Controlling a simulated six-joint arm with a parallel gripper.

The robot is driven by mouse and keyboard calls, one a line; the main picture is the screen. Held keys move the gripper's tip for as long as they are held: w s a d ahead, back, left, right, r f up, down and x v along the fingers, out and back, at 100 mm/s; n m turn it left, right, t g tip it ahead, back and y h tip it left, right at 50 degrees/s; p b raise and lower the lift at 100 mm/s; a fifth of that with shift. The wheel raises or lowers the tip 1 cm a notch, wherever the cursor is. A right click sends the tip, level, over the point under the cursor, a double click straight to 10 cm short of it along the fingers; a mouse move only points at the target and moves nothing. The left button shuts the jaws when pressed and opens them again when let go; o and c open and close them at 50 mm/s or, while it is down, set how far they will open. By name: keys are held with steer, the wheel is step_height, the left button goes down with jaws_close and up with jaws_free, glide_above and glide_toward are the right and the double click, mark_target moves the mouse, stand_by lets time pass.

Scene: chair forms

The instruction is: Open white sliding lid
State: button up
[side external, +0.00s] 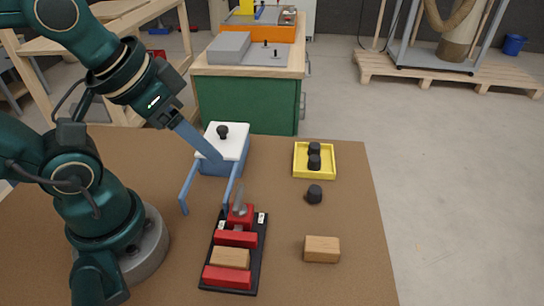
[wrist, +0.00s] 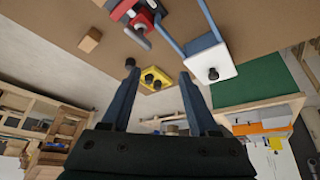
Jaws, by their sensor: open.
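A blue box (side external: 232,169) stands at the back middle of the table, with a white lid (side external: 236,142) on top. The lid has a black knob (side external: 222,131) and appears to cover the box. Two blue rails (side external: 188,188) run from the box toward the front. In the wrist view the white lid (wrist: 220,58) and its knob (wrist: 213,74) lie right of my fingers. My gripper (side external: 218,157) is open and empty; in the side view its fingers overlap the lid's front left part. Contact cannot be told. The wrist view shows the gripper's spread fingers (wrist: 158,76).
A black-based clamp fixture (side external: 262,250) with red blocks and a wooden block stands in front of the box. A yellow tray (side external: 331,176) with black knobs, a loose black knob (side external: 314,194) and a wooden block (side external: 321,249) lie to the right. Table between them is clear.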

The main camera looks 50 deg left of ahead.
steer(key=w+a+r+n, duration=0.1)
steer(key=w+r+n, duration=0.1)
steer(key=w+r, duration=0.1)
steer(key=n+g, duration=0.5)
steer(key=n, duration=0.2)
glide_above(222, 127)
step_height(222, 127, down, 6)
steer(key=shift+d+r, duration=0.1)
steer(key=shift+f, duration=2.6)
jaws_close()
